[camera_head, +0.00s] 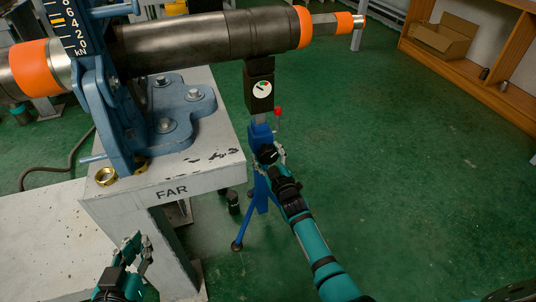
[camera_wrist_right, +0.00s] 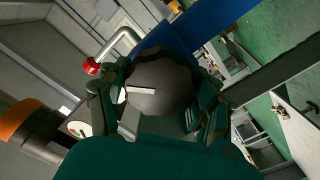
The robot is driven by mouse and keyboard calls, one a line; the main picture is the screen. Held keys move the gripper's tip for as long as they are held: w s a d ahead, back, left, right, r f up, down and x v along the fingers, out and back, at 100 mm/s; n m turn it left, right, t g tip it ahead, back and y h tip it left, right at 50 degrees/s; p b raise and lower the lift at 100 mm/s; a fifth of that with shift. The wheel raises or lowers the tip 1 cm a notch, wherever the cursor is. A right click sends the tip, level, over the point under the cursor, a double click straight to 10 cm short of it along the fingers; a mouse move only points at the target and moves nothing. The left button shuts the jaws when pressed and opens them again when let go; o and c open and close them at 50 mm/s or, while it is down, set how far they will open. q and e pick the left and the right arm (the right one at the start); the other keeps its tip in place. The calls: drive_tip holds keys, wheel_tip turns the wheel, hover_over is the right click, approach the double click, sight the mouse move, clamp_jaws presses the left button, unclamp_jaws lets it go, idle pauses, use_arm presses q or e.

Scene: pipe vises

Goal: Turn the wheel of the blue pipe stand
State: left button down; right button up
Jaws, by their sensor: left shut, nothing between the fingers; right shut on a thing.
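The blue pipe stand (camera_head: 262,198) stands on the green floor beside the grey block marked FAR. Its black head with a round dial (camera_head: 262,90) is under the pipe (camera_head: 200,38). The stand's dark round wheel (camera_wrist_right: 162,88), with a white mark pointing left in the right wrist view, sits between the fingers of my right gripper (camera_head: 270,153). That gripper is shut on the wheel, which it partly hides in the head view. My left gripper (camera_head: 138,250) is shut and empty at the lower left, away from the stand.
A red-knobbed lever (camera_head: 278,111) rises just above the wheel. A blue vise (camera_head: 165,105) and brass rings (camera_head: 107,176) are on the grey block (camera_head: 170,190). Green floor to the right is clear, up to a wooden shelf (camera_head: 480,75) holding a cardboard box (camera_head: 443,38).

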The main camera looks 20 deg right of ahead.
drive_tip(key=shift+f, duration=0.15)
drive_tip(key=o, duration=1.2)
drive_tip(key=s, duration=1.2)
drive_tip(key=shift+d, duration=0.2)
